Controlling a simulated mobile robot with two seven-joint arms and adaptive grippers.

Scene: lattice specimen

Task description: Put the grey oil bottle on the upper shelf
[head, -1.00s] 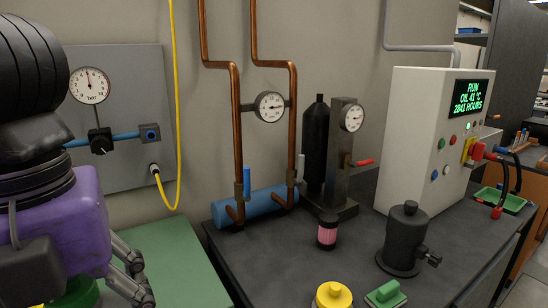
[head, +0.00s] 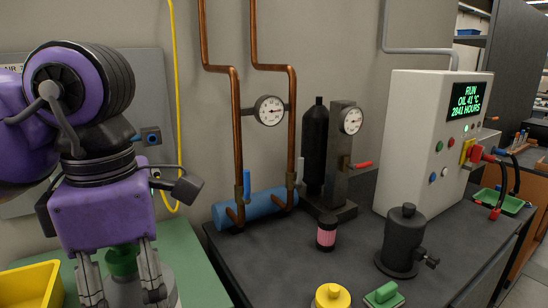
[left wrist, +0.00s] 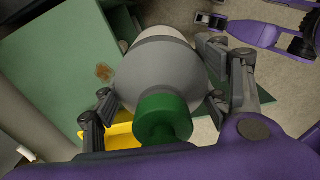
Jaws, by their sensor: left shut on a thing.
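The grey oil bottle (left wrist: 160,75) has a green cap (left wrist: 163,118). My left gripper (head: 123,288) is shut on the bottle, with its fingers on either side of the grey body in the left wrist view. In the head view the bottle (head: 133,285) shows between and behind the fingers, with its green cap (head: 122,260) under the purple gripper body. Its lower part is cut off there, so I cannot tell whether it touches the green surface (head: 188,265). I cannot identify the upper shelf in these views.
A yellow bin (head: 30,285) sits at the lower left. A dark bench (head: 280,250) to the right carries a blue cylinder (head: 262,206), a pink-banded jar (head: 327,232), a dark pot (head: 403,240) and a control box (head: 420,130). Copper pipes rise along the wall.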

